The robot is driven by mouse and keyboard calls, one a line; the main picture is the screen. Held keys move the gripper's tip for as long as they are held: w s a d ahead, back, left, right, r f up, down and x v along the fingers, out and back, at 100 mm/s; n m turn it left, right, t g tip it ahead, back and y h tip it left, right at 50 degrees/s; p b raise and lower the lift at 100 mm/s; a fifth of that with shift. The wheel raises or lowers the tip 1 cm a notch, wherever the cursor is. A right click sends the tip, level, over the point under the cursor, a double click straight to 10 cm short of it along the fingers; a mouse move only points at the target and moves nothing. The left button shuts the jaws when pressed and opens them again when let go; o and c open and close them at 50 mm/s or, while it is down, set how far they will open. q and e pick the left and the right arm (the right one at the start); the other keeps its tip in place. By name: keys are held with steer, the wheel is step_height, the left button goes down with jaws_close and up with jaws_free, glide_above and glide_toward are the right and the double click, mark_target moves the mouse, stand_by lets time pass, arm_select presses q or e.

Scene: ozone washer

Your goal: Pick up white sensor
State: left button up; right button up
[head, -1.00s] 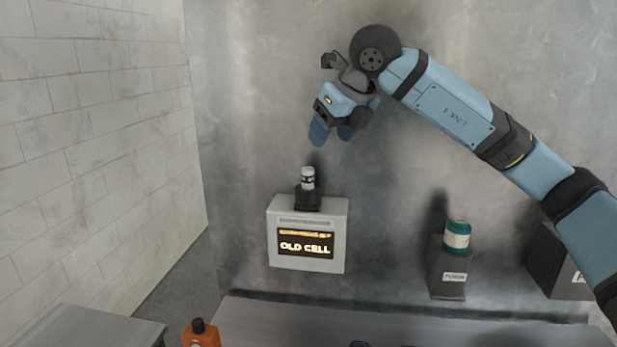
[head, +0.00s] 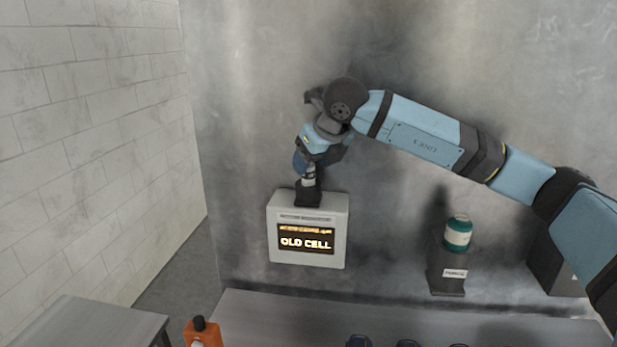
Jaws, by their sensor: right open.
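The white sensor (head: 309,178) is a small white cylinder with a dark band. It stands upright in a black holder (head: 308,195) on top of the grey box with the "OLD CELL" screen (head: 306,240). My right gripper (head: 305,168) is open and pointed down at the sensor's upper part, with its blue fingers beside it. The fingers hide the sensor's top, and I cannot tell whether they touch it. My left gripper is not in view.
A teal-and-white jar (head: 458,233) stands on a dark labelled stand (head: 447,269) to the right. A tiled wall (head: 90,130) bounds the left side.

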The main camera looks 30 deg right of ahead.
steer(key=x, duration=0.3)
steer(key=shift+w+f, duration=0.1)
steer(key=shift+w, duration=0.05)
steer(key=shift+a, duration=0.1)
steer(key=shift+c, duration=0.6)
steer(key=c, duration=0.9)
steer(key=shift+o, duration=0.2)
steer(key=shift+r, duration=0.25)
